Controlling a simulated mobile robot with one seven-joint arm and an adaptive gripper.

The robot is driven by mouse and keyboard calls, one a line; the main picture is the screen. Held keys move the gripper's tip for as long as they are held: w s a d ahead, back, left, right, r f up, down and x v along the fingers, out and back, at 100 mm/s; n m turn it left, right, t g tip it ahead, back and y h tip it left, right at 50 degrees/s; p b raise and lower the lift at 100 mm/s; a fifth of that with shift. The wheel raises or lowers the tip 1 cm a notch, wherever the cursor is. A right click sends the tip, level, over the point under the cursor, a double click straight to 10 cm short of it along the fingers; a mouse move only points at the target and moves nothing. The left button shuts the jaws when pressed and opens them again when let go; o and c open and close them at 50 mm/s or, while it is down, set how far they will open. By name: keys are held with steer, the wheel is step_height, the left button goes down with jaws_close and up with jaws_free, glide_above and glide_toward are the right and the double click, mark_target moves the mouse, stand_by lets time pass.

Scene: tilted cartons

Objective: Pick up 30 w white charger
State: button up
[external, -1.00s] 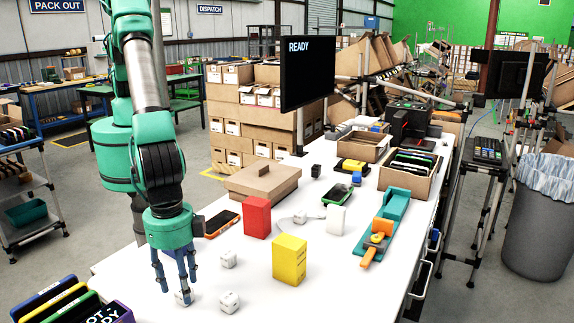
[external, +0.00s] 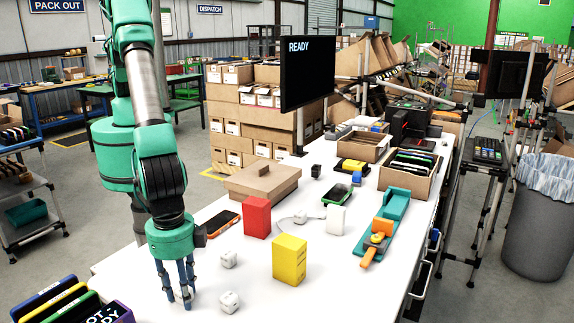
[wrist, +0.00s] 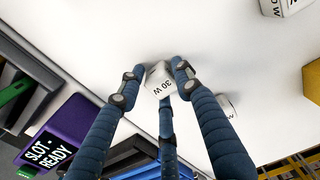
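The white charger marked "30 W" (wrist: 158,80) lies between the fingers of my gripper (wrist: 155,70) in the wrist view. The blue fingers are drawn in on it from the sides, with one finger behind it, and appear to touch it. In the external view my gripper (external: 178,298) points down at the front left of the white table, and the fingers mostly hide this charger. A second white charger (external: 229,300) lies to the right, and a third white charger (external: 228,260) lies farther back. In the wrist view another white block (wrist: 232,104) is partly hidden behind a finger.
A yellow box (external: 289,260), a red box (external: 257,217) and a phone (external: 222,224) stand or lie on the table (external: 255,278) to the right and behind. A rack of coloured slots (external: 70,303) is close at the front left. A brown carton (external: 262,183) lies farther back.

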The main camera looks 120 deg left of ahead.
jaws_close()
steer(key=shift+r, duration=0.2)
steer(key=shift+r, duration=4.85)
